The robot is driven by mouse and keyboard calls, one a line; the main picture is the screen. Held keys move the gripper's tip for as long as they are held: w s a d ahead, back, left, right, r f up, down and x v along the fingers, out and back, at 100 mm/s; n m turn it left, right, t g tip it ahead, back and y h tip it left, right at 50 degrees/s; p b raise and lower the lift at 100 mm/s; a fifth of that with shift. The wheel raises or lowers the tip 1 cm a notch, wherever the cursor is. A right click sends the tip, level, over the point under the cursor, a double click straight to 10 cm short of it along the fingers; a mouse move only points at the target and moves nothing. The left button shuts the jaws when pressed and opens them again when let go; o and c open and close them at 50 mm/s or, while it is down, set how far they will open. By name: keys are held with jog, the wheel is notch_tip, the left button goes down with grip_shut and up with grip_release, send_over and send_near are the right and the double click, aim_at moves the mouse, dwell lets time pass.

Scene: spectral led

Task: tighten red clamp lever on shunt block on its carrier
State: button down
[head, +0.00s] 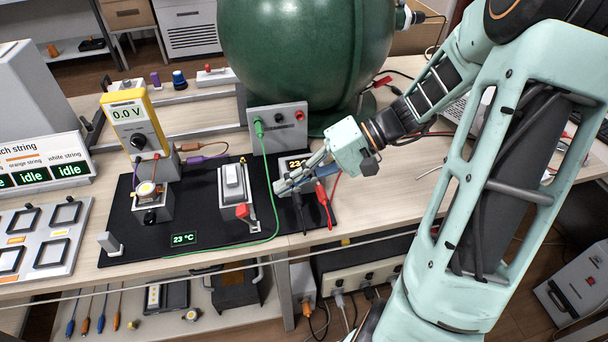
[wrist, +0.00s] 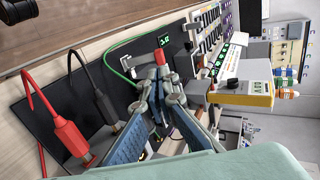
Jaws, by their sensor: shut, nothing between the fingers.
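The shunt block (head: 233,181) is a pale grey block on a grey carrier on the black mat, seen in the head view. Its red clamp lever (head: 241,211) is at the near end of the carrier. My gripper (head: 279,187) is shut and empty, to the right of the lever with a gap between them in the head view. In the wrist view a red part (wrist: 160,57), apparently the lever, shows just beyond the closed fingertips (wrist: 160,78). The fingers hide most of the block and carrier there.
Red (head: 321,195) and black clip leads stand close to my gripper. A green cable (head: 275,205) crosses the mat right of the carrier. A yellow meter (head: 134,122) and a round-topped fixture (head: 149,196) are to the left. A large green sphere (head: 300,50) stands behind.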

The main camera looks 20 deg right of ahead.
aim_at(247, 207)
jog(key=x, duration=0.6)
jog(key=shift+a+f+b, duration=0.2)
jog(key=shift+a+b, duration=0.1)
jog(key=shift+b, duration=0.1)
jog(key=shift+r, duration=0.1)
jog(key=shift+a+h+p, duration=0.25)
jog(key=shift+h+p, duration=0.05)
jog(key=shift+h, duration=0.1)
